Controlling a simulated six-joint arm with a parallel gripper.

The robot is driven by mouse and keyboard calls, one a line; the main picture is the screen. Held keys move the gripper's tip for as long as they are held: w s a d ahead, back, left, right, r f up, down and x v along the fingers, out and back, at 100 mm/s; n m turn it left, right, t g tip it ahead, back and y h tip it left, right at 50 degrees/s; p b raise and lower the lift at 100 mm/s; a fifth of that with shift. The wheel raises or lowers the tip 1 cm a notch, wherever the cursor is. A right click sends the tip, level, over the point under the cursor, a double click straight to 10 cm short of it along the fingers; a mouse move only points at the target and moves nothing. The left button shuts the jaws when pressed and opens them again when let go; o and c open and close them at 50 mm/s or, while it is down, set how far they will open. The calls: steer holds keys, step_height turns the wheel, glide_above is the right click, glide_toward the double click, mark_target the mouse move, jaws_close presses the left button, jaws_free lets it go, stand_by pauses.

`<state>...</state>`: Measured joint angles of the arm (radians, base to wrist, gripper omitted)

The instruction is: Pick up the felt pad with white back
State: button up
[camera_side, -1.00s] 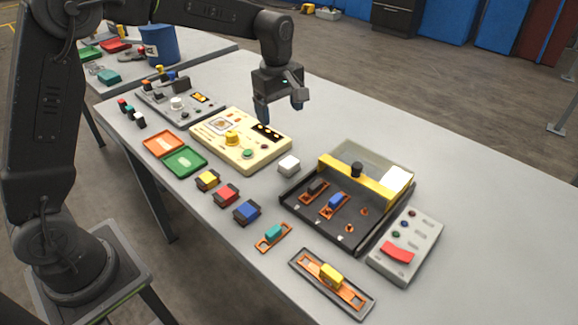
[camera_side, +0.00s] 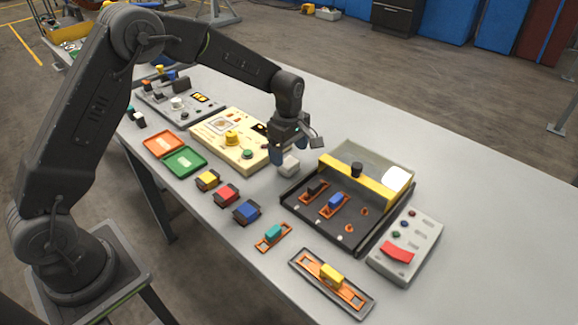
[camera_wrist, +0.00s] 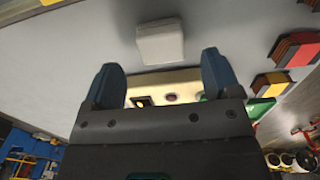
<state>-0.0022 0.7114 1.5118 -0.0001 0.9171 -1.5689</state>
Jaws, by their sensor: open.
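The felt pad with white back (camera_side: 289,167) is a small pale block on the grey table, between the cream panel and the black tray. It also shows in the wrist view (camera_wrist: 161,42), near the top middle, just beyond the fingertips and centred between them. My gripper (camera_side: 290,152) points down close above the pad in the side view, its blue fingers apart and partly in front of it. In the wrist view the gripper (camera_wrist: 159,65) is open, with nothing between the fingers. I cannot tell the exact height gap to the pad.
A cream control panel (camera_side: 213,128) lies left of the pad. A black tray (camera_side: 314,219) with a yellow bar (camera_side: 356,173) is close on the right. Yellow (camera_side: 207,180), red (camera_side: 226,194) and blue (camera_side: 246,211) blocks line the front. Table behind the pad is clear.

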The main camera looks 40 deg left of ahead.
mark_target(289, 162)
step_height(289, 162, down, 4)
steer(key=shift+s+d+f, duration=0.1)
steer(key=shift+d+f, duration=0.05)
steer(key=shift+c, duration=0.3)
steer(key=c, duration=0.9)
steer(key=shift+c, duration=0.2)
steer(key=shift+r, duration=0.2)
steer(key=shift+r, duration=0.3)
steer(key=r, duration=0.3)
steer(key=shift+a+r, duration=0.2)
steer(key=shift+r, duration=0.2)
steer(key=s+a+r, duration=0.1)
steer(key=a+r, duration=0.1)
steer(key=a, duration=0.1)
steer(key=s+a+r, duration=0.2)
steer(key=a, duration=0.1)
steer(key=s+a+r, duration=0.2)
steer(key=a, duration=0.2)
steer(key=shift+a+r, duration=0.1)
steer(key=shift+r, duration=0.05)
